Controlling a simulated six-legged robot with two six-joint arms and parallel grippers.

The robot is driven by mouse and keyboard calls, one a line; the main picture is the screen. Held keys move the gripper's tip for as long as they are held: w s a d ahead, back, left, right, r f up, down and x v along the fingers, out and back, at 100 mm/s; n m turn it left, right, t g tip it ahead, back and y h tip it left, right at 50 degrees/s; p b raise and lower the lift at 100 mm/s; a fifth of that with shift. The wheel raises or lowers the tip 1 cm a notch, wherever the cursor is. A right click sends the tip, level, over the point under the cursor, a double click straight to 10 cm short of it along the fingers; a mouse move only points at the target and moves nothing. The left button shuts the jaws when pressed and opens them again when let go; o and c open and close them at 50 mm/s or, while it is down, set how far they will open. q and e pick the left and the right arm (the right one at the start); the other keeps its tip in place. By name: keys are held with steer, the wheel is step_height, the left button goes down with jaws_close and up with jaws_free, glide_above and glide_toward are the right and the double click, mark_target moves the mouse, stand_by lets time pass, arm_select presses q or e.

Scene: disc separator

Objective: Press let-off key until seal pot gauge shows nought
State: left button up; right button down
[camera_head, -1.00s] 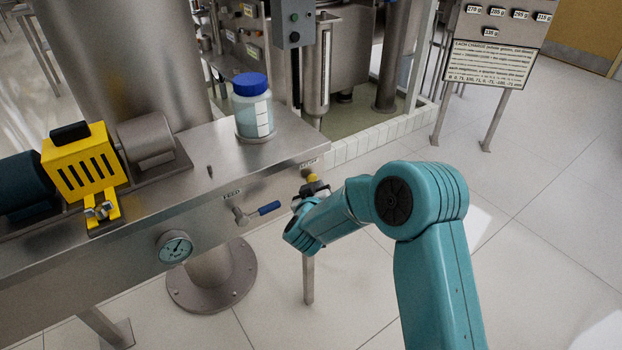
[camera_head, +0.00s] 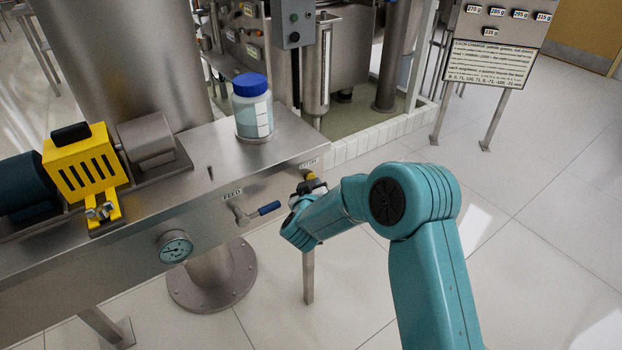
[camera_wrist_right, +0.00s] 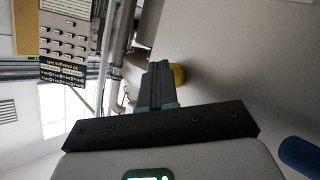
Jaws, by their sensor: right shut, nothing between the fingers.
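The yellow let-off key (camera_head: 313,178) sticks out near the right end of the steel bench front, below a small label. My right gripper (camera_head: 308,188) is shut and empty, up against the key, partly hidden by its own wrist. In the right wrist view its dark closed fingers (camera_wrist_right: 158,75) overlap the yellow key (camera_wrist_right: 179,74); firm contact cannot be told. The round gauge (camera_head: 176,247) is on the bench front further left. Its needle points to the left; its figures are too small to read. My left gripper is not in view.
A feed valve with a blue handle (camera_head: 269,208) juts out just left of my right gripper; its blue end shows in the right wrist view (camera_wrist_right: 300,155). A blue-capped jar (camera_head: 252,108) stands on the bench top.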

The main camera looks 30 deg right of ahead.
stand_by(0.4)
steer(key=shift+s+d, duration=0.1)
steer(key=shift+s, duration=0.95)
steer(key=s+b, duration=0.1)
steer(key=s, duration=0.5)
steer(key=shift+d, duration=0.25)
